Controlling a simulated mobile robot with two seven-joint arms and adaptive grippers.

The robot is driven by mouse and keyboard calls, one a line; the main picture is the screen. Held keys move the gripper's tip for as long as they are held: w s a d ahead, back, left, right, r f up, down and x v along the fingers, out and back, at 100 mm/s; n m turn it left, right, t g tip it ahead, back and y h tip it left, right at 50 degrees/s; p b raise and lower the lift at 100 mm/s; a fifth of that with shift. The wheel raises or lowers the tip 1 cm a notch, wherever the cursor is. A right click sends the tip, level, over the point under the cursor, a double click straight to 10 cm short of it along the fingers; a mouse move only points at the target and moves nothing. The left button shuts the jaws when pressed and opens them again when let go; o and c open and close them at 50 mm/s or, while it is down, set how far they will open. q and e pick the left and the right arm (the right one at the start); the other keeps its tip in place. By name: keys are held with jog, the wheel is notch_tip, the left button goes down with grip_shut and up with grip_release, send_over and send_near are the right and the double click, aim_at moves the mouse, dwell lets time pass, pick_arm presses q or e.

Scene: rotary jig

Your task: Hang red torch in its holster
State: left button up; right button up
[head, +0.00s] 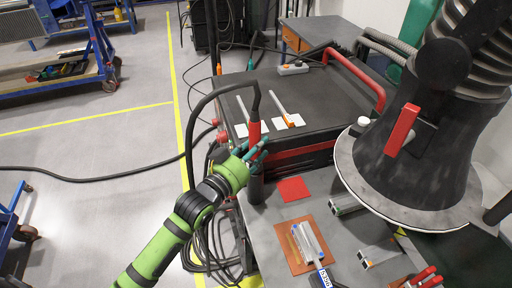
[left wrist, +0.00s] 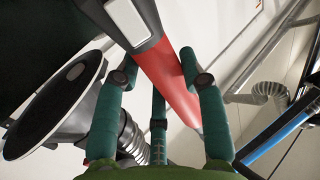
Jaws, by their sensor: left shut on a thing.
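The red torch (head: 254,134) stands roughly upright in the head view, with a black cable looping up from its top and over to the left. My left gripper (head: 256,152) is shut around the torch's body. In the left wrist view the torch (left wrist: 168,75) passes between the teal fingers, its dark grey part towards the top. A dark upright cylinder (head: 256,187), perhaps the holster, stands at the table edge just below my left gripper. The gripper hides the torch's lower end, so I cannot tell whether it is inside the cylinder. My right gripper is not in view.
A black machine (head: 300,95) with a red handle stands behind. A red square (head: 293,189) and a brown plate (head: 287,262) with metal bars lie on the table. A large fume hood (head: 412,170) fills the right. Cables hang along the table's left side.

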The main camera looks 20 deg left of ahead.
pick_arm(q)
jog(key=shift+f, duration=0.2)
jog(key=o, duration=1.2)
